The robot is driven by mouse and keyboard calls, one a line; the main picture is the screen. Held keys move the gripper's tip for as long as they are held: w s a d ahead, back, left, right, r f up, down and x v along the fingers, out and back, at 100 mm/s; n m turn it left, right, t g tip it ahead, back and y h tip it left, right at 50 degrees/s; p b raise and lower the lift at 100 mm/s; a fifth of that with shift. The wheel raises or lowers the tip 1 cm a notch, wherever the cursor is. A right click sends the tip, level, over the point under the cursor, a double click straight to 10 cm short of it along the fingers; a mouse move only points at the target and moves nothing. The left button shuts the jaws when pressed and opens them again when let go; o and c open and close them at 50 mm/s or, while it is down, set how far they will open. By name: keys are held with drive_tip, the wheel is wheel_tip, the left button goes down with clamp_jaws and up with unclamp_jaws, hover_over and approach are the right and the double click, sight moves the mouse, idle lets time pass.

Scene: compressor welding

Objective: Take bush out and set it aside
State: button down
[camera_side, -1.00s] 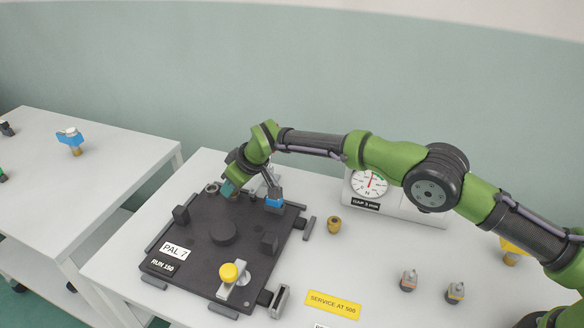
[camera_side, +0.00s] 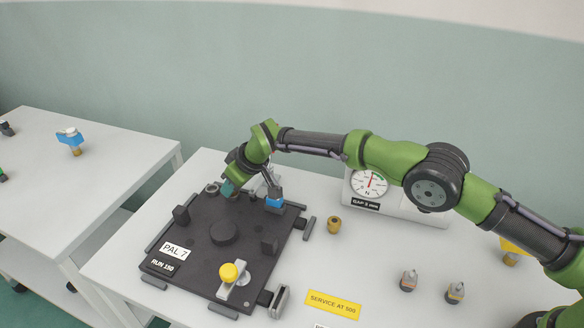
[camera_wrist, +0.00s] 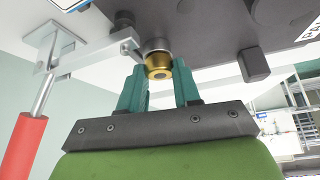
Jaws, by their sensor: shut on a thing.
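The bush (camera_wrist: 158,66) is a brass-coloured ring with a dark hole, seen between my fingertips in the wrist view. It sits against a grey round seat at the edge of the dark pallet plate (camera_side: 200,240), which is marked PAL 7. My gripper (camera_wrist: 160,85) has two teal fingers shut on the bush, one on each side. In the side view, my gripper (camera_side: 229,189) is low at the plate's far edge, and the bush is mostly hidden there.
A toggle clamp with a red handle (camera_wrist: 25,145) stands close beside my gripper. A loose brass part (camera_side: 334,226) stands on the table, and a dial gauge (camera_side: 369,185) is behind.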

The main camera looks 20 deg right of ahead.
drive_tip(key=shift+r, duration=0.4)
drive_tip(key=shift+r, duration=1.85)
